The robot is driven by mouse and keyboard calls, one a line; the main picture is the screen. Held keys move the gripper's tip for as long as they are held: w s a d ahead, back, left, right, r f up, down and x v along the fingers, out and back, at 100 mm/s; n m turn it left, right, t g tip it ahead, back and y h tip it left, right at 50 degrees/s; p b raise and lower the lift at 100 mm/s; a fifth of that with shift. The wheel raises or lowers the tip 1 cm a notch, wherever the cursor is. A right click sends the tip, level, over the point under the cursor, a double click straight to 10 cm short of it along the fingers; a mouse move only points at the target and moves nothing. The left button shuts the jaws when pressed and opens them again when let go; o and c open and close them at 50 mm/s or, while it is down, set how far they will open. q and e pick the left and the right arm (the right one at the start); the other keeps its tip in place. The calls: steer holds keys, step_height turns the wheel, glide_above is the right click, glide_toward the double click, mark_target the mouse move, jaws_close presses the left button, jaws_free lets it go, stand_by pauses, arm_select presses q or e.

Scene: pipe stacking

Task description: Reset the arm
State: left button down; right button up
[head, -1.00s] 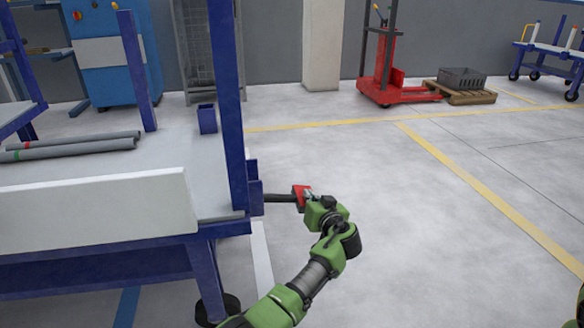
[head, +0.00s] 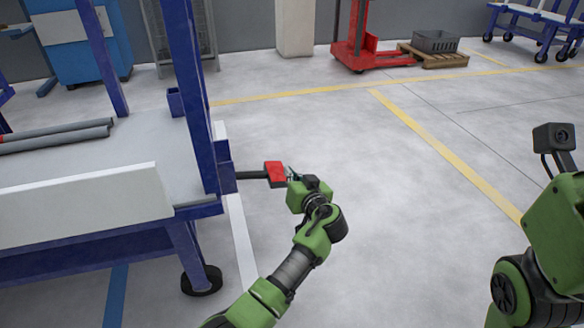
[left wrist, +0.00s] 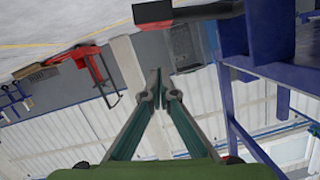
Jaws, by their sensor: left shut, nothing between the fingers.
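My left gripper (head: 290,174) is shut and empty beside the blue rack's corner post, at the end of my green left arm. Its fingers (left wrist: 162,82) meet in the left wrist view. A red block (head: 275,174) on a dark bar (head: 249,175) sticks out from the post, close to the fingertips; whether they touch it I cannot tell. The same red block shows at the top of the left wrist view (left wrist: 152,11), apart from the fingers. Part of my right arm shows at the right edge of the head view; its gripper is out of sight.
The rack (head: 200,100) stands at left with grey pipes (head: 60,135) on its top. A red lift (head: 360,45), a grey crate (head: 436,41) on a pallet and a blue cart (head: 530,22) stand far back. The floor right of the rack is clear.

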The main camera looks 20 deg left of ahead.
arm_select(q)
steer(key=shift+s+d+r, duration=0.1)
steer(key=shift+s+d, duration=0.2)
steer(key=shift+s, duration=0.15)
steer(key=shift+d, duration=0.1)
